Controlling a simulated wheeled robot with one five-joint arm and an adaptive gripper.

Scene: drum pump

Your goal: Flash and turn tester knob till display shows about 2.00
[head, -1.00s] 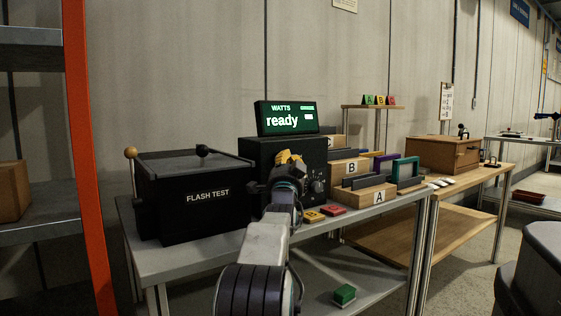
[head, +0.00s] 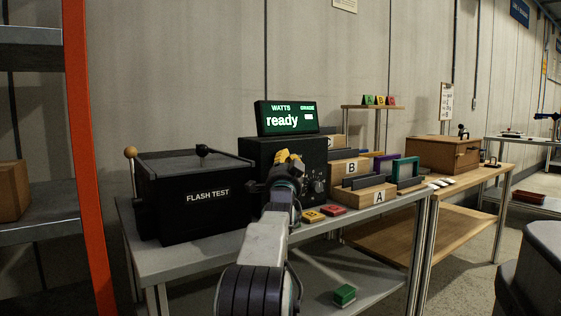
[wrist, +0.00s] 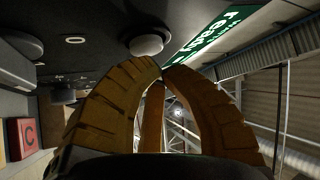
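The black tester (head: 256,155) stands on the grey bench with a green display (head: 287,118) on top reading "ready" under WATTS and GRADE. A dial knob (head: 318,186) shows on its front, just right of my gripper. My gripper (head: 288,157) is in front of the tester face, partly hiding it. In the wrist view its yellow fingers (wrist: 163,69) meet at the tips, with nothing seen between them. A pale round knob (wrist: 146,45) is just beyond the tips; contact cannot be told. The black FLASH TEST box (head: 195,205) stands left, with a wooden-ball lever (head: 130,152).
Yellow (head: 313,216) and red (head: 333,209) blocks lie on the bench right of my arm. Lettered wooden racks A (head: 370,198) and B (head: 351,166) stand behind them. A green block (head: 344,294) is on the lower shelf. An orange post (head: 77,150) stands at left.

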